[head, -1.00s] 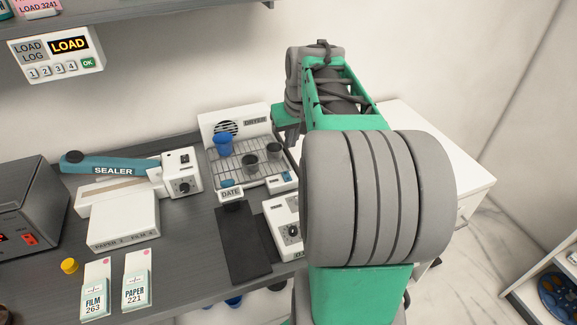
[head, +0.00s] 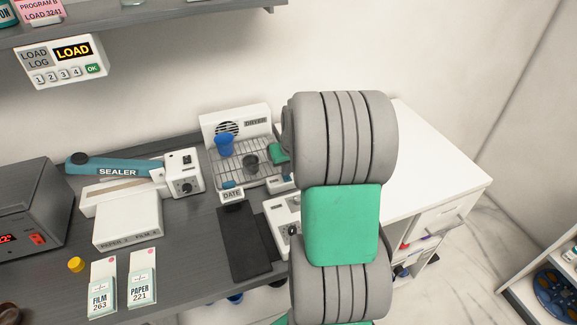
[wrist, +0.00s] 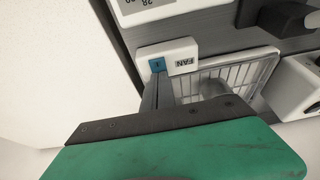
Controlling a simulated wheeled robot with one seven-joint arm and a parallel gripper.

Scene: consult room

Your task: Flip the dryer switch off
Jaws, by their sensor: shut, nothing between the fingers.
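The dryer (head: 256,122) is a white unit with a round vent and a wire rack, at the back of the counter in the head view. At its front right corner is a small white switch box, seen upside down in the wrist view as the FAN box (wrist: 183,54), with a blue rocker (wrist: 157,65). My gripper (wrist: 160,78) is shut and empty. Its fingertips are right at the rocker's edge; I cannot tell whether they touch it. In the head view my arm hides the fingers, and only a green bit of the hand shows over the rack.
A blue cup (head: 224,145) and a dark cup (head: 250,163) stand on the rack. The sealer (head: 118,167) is to the left, a dark mat (head: 243,245) in front. A white device (head: 279,213) sits close by the switch box. The white cabinet top (head: 440,165) is clear.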

